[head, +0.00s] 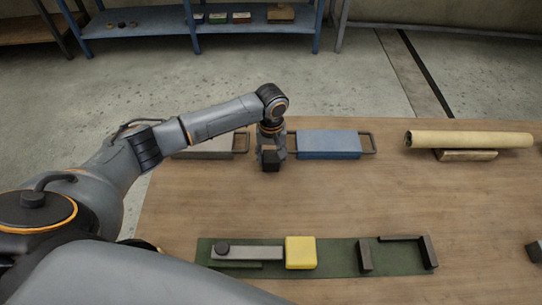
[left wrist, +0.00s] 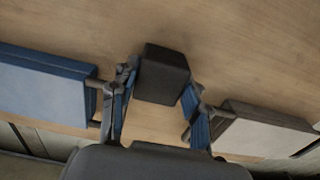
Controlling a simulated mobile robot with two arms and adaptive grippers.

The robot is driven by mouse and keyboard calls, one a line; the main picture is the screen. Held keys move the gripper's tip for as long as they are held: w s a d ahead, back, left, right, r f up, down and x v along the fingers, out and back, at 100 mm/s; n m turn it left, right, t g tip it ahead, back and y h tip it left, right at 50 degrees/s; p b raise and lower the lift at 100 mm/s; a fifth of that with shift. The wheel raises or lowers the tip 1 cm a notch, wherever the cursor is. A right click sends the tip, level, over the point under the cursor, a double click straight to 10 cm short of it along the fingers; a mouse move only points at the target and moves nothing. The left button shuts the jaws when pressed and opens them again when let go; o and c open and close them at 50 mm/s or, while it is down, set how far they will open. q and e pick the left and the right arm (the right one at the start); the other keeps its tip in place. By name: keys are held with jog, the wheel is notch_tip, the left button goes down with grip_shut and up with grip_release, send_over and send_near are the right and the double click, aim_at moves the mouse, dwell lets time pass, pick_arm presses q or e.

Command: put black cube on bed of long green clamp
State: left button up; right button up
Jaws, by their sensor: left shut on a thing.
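My left gripper (head: 271,154) points down over the back part of the table and is shut on the black cube (head: 270,163). In the left wrist view, the cube (left wrist: 163,72) sits between the two fingers of the gripper (left wrist: 160,88). I cannot tell how far the cube is above the table. The long green clamp (head: 340,255) lies along the front of the table, well in front of the gripper. My right gripper is out of view.
A tan roll (head: 470,139) rests on a wooden block at back right. A dark block shows at the right edge. The table middle is clear.

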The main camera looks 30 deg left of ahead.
pick_arm(q)
jog(key=o, duration=1.2)
jog(key=shift+f, duration=0.1)
